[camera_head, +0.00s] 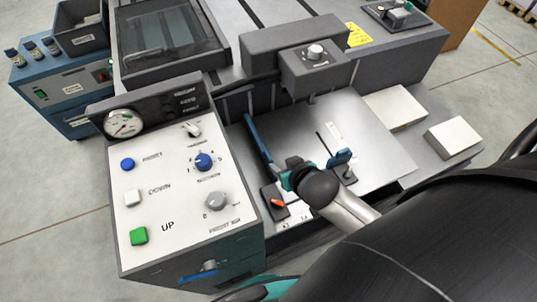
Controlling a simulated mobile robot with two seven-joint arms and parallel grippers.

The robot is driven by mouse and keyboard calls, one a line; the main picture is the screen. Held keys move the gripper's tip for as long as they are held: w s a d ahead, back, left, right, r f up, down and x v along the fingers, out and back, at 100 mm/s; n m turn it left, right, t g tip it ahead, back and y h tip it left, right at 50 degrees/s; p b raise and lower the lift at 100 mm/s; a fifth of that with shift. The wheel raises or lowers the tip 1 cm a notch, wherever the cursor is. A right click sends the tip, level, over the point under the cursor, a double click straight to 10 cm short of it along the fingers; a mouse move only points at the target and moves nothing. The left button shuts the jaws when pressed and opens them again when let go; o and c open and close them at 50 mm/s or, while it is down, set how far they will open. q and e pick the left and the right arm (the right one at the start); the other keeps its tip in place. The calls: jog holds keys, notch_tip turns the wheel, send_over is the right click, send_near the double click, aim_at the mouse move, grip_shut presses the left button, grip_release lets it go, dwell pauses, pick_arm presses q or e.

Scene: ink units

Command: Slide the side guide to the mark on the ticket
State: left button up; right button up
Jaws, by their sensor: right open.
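A machine's metal feed table (375,140) carries a long blue guide rail (258,138) on its left and a shorter blue guide plate (339,158) on its right. I cannot tell which is the side guide. A slot and a pale strip (335,132) lie just behind the right plate. My right gripper (289,172) has teal fingers, open, low over the front of the table between the two blue guides; its dark wrist hides part of the area. Whether it touches anything is unclear. I cannot identify the ticket or its mark. My left gripper is not clearly visible.
A control panel (150,190) with a gauge, buttons and knobs stands left of the table. An orange-tipped lever (278,203) sits near the front edge. A grey box with a knob (315,68) overhangs the back. White paper stacks (454,138) lie right.

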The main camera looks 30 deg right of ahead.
aim_at(269, 156)
jog(key=b+x, duration=0.4)
jog(key=x, duration=0.9)
jog(key=shift+w+f+b, duration=0.2)
jog(key=shift+b, duration=0.2)
jog(key=shift+c, duration=0.2)
grip_shut()
dwell(0.5)
